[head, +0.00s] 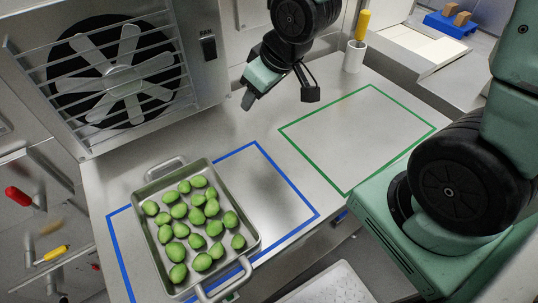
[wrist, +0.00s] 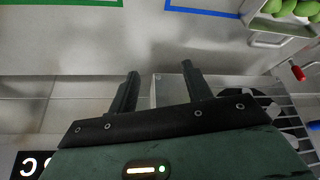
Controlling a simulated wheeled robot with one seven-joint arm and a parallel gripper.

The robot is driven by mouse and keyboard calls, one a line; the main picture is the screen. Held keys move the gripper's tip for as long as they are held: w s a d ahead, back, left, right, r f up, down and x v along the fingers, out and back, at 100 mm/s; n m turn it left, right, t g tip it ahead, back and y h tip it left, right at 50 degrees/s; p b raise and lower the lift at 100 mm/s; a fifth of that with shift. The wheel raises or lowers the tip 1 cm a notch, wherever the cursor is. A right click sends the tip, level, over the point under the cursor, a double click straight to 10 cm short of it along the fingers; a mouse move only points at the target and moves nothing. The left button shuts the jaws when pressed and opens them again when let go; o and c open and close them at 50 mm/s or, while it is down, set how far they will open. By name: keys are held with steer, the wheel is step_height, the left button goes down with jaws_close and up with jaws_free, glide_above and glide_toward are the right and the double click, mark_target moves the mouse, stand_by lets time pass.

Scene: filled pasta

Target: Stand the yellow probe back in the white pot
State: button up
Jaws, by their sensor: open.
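The yellow probe (head: 363,25) stands nearly upright, slightly tilted, at the back of the counter in the head view. Its lower end meets the rim of the white pot (head: 353,58) and appears to be inside it; the part below the rim is hidden. My gripper (head: 279,97) is open and empty above the counter, left of the pot and apart from it. In the wrist view its two fingers (wrist: 160,86) are spread with nothing between them. Neither probe nor pot shows in the wrist view.
A metal tray (head: 208,286) of green filled pasta sits partly over the blue outline (head: 290,233). The green outline (head: 312,168) is empty. A fan unit (head: 75,140) stands at the back left. A blue rack (head: 447,26) with tan blocks is at the far right.

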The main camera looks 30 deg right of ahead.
steer(key=s+a+r+n+g, duration=0.1)
steer(key=s+a, duration=0.3)
steer(key=s, duration=0.5)
steer(key=s+a+r+n+g+h, duration=0.1)
steer(key=s+a+g, duration=0.3)
steer(key=s, duration=0.5)
steer(key=shift+r+n, duration=0.4)
steer(key=shift+r, duration=0.15)
